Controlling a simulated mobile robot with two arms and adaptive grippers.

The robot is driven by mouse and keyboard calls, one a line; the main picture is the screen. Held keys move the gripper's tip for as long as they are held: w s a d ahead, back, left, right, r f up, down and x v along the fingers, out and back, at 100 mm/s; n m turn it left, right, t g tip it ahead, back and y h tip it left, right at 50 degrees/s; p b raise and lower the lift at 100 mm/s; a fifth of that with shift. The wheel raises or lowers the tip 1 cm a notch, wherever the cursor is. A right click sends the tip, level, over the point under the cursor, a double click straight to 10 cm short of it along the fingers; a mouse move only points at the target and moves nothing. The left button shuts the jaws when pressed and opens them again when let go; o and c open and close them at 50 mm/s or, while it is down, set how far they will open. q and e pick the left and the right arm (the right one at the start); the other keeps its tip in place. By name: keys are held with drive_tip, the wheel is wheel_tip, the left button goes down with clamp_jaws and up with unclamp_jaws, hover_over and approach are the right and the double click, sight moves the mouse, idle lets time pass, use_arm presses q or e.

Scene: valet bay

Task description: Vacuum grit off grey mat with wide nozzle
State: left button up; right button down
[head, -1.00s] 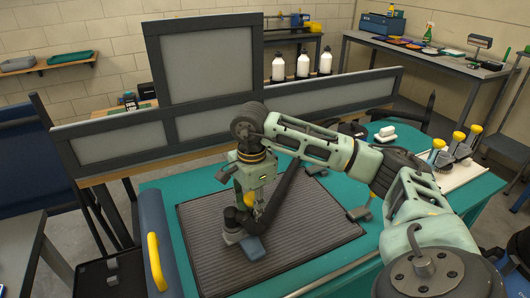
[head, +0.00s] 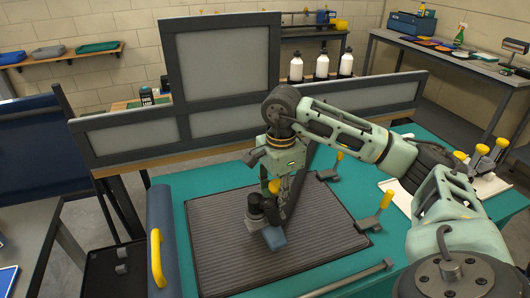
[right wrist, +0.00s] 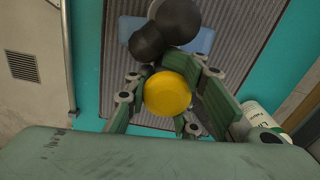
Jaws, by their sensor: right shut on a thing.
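The grey ribbed mat (head: 215,262) lies on a teal table top. My right gripper (head: 279,187) reaches down over its middle, shut on the yellow knob (right wrist: 168,95) of a nozzle tool. The nozzle has a dark round body (head: 257,209) and a wide blue foot (head: 274,238), low over or on the mat; I cannot tell if it touches. In the right wrist view the green fingers (right wrist: 168,100) stand around the knob, and the foot (right wrist: 203,42) shows partly behind black parts. A dark hose runs up behind the gripper. I cannot make out grit. My left gripper is out of view.
Clamp-like pieces with yellow knobs stand by the mat's right edge (head: 374,224) and back right corner (head: 327,174). A blue padded bolster (head: 160,215) with a yellow handle lies left of the mat. A grey framed panel (head: 345,98) stands behind. Yellow-topped tools (head: 480,155) stand right.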

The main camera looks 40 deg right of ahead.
drive_tip(key=shift+r, duration=0.7)
drive_tip(key=shift+d+r+p, duration=0.2)
drive_tip(key=shift+r+p, duration=0.9)
drive_tip(key=shift+r, duration=0.3)
